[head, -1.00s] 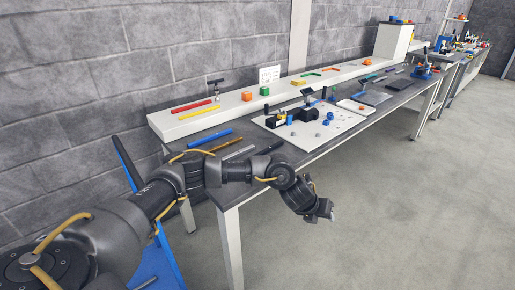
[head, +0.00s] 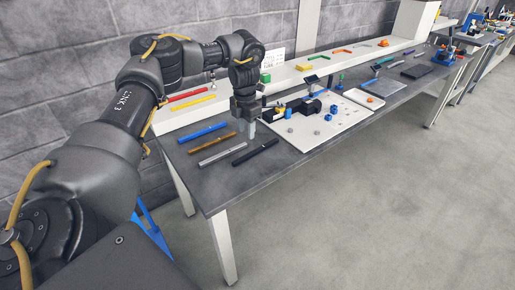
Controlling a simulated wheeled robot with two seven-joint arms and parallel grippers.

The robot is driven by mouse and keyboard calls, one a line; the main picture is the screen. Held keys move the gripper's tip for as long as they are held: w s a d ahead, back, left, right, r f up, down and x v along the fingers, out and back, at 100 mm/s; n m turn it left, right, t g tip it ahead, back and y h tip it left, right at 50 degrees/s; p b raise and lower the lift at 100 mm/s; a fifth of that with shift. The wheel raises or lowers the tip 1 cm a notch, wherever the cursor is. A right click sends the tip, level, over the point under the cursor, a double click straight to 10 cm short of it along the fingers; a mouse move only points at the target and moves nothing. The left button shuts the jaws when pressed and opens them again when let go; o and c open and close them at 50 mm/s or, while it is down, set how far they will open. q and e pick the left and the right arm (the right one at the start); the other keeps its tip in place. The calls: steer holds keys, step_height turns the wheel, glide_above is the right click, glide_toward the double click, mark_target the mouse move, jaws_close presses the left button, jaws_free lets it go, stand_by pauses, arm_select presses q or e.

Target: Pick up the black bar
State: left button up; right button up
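The black bar (head: 255,152) lies on the dark table top, nearest the front edge in a row of bars. My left gripper (head: 250,136) points down just above and behind the bar, near its right half. Its fingertips look small and pale. I cannot tell how wide they are apart, or whether they touch anything. The bar looks flat on the table and clear of the fingers. My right gripper is not in view.
A silver bar (head: 222,151), a brown bar (head: 211,142) and a blue bar (head: 203,132) lie left of the black bar. A white board (head: 335,131) with small parts is to the right. A raised white shelf (head: 330,62) runs along the back.

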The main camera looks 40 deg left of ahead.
arm_select(q)
glide_above(247, 155)
steer(key=f, duration=0.2)
steer(key=f+b, duration=0.1)
steer(key=f, duration=0.2)
steer(key=shift+w+d+f, duration=0.2)
steer(key=shift+s+a+f, duration=0.1)
steer(key=shift+s+f, duration=0.05)
steer(key=shift+f, duration=0.1)
step_height(247, 155, down, 5)
steer(key=shift+a+r+p, duration=0.1)
steer(key=shift+a+p, duration=0.05)
steer(key=shift+p, duration=0.8)
jaws_close()
